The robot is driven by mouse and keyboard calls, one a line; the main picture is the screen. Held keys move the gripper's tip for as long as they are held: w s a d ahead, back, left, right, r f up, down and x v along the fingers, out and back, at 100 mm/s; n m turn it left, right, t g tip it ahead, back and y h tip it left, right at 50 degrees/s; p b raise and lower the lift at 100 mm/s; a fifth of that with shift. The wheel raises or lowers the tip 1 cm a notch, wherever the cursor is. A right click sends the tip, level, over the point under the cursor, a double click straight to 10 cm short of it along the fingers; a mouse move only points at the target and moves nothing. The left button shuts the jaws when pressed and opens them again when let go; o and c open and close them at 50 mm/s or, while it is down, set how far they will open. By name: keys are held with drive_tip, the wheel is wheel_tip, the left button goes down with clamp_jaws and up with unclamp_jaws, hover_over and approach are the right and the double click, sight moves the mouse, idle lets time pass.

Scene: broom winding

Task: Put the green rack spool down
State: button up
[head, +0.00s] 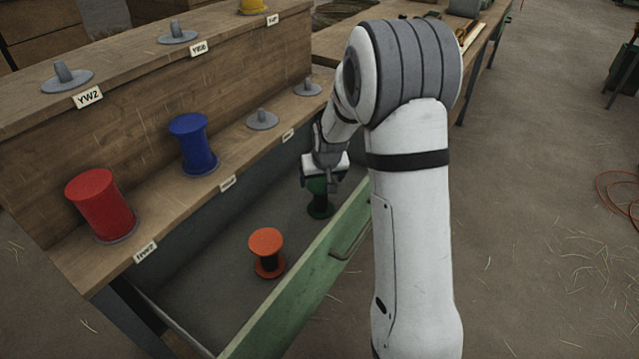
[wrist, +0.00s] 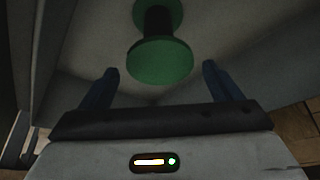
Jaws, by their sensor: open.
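The green spool (head: 320,207) stands upright on the floor of the open drawer, toward its far end. My gripper (head: 324,178) is right above it and hides its upper part in the head view. In the wrist view the green spool (wrist: 160,62) lies just beyond the fingertips, with its green flange and dark core showing. My gripper (wrist: 165,80) is open, one blue finger on each side, and neither finger touches the spool there.
An orange spool (head: 267,252) stands nearer in the drawer (head: 215,300). The red spool (head: 100,205) and blue spool (head: 193,143) stand on the lower shelf beside empty grey pegs (head: 262,120). The drawer's green front (head: 300,285) rises on the right.

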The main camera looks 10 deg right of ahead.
drive_tip(key=v, duration=0.6)
drive_tip(key=shift+p, duration=0.4)
drive_tip(key=s+r+g+p, duration=0.2)
drive_tip(key=s+r+p, duration=1.5)
drive_tip(key=s+r, duration=1.1)
drive_tip(key=shift+s+a+p, duration=0.25)
drive_tip(key=shift+s+p, duration=0.1)
drive_tip(key=shift+s, duration=0.35)
drive_tip(key=shift+r, duration=0.1)
drive_tip(key=shift+c, duration=0.2)
